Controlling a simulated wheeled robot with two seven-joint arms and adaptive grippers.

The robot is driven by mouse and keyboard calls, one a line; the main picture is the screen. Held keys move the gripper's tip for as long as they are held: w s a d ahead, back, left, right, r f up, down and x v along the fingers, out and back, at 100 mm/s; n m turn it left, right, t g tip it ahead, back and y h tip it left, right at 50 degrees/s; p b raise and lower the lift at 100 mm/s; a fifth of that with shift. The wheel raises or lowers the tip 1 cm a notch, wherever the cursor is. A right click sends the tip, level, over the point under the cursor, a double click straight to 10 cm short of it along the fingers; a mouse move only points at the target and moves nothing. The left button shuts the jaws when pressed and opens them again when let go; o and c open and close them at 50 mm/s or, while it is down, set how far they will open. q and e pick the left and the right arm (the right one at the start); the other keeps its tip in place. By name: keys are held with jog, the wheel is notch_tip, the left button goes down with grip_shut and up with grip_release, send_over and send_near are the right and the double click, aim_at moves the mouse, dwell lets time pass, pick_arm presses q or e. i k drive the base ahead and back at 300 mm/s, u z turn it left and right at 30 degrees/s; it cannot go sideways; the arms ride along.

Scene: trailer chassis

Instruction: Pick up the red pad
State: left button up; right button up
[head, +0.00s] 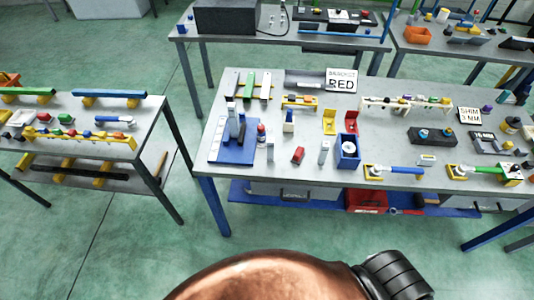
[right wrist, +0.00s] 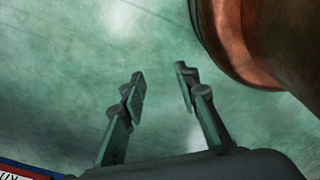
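A small red block (head: 298,155), which may be the red pad, lies near the front edge of the middle grey table (head: 215,183), left of a blue open box (head: 347,162). Another red piece (head: 351,118) stands behind that box; at this size I cannot tell which is the pad. My right gripper (right wrist: 160,80) is open and empty in the right wrist view, over the green floor, with its fingers apart. No red block or pad shows in that view. My left gripper is in neither view.
A blue stand (head: 232,154) with grey uprights sits left on the middle table. Small grey uprights (head: 324,152) flank the red block. A red bin (head: 366,201) sits below. Green floor (head: 120,225) lies open in front.

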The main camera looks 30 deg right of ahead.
aim_at(297, 158)
jog(key=u, duration=0.5)
jog(key=i, duration=1)
jog(key=z, duration=1.7)
